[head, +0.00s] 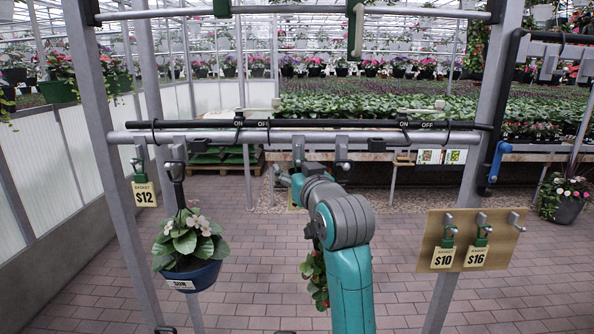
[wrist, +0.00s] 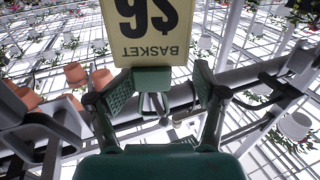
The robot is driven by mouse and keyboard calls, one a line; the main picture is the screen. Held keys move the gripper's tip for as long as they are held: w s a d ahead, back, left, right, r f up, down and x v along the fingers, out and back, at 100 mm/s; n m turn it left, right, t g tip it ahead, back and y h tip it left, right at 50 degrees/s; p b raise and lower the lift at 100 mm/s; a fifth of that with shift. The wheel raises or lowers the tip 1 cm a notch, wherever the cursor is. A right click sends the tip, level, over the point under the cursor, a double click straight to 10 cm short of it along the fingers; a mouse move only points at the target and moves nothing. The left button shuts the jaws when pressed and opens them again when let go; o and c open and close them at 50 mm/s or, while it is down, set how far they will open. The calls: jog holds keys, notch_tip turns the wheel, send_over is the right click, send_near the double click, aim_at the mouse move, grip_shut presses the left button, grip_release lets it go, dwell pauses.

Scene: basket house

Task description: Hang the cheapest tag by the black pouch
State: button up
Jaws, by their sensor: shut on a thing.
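My gripper (head: 288,178) is in front of the middle of the rail, partly hidden by my arm. In the wrist view its fingers (wrist: 165,98) are shut on the green top of a cream basket tag (wrist: 150,35). That tag is upside down there and seems to read $6. A $12 tag (head: 144,194) hangs at the left of the rail. A $10 tag (head: 443,258) and a $16 tag (head: 476,257) hang on a wooden board (head: 432,228) at the right. I cannot make out a black pouch.
A blue pot (head: 190,277) with white flowers hangs at the left. Another plant (head: 318,284) hangs partly behind my arm. The grey rail (head: 225,137) has hooks, including one (head: 342,150) right of my gripper. Metal posts (head: 480,150) frame both sides.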

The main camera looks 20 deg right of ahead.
jog(key=shift+w+a+f, duration=0.1)
jog(key=shift+a, duration=0.3)
jog(key=o, duration=1.3)
jog(key=shift+a, duration=0.1)
jog(key=shift+d, duration=0.2)
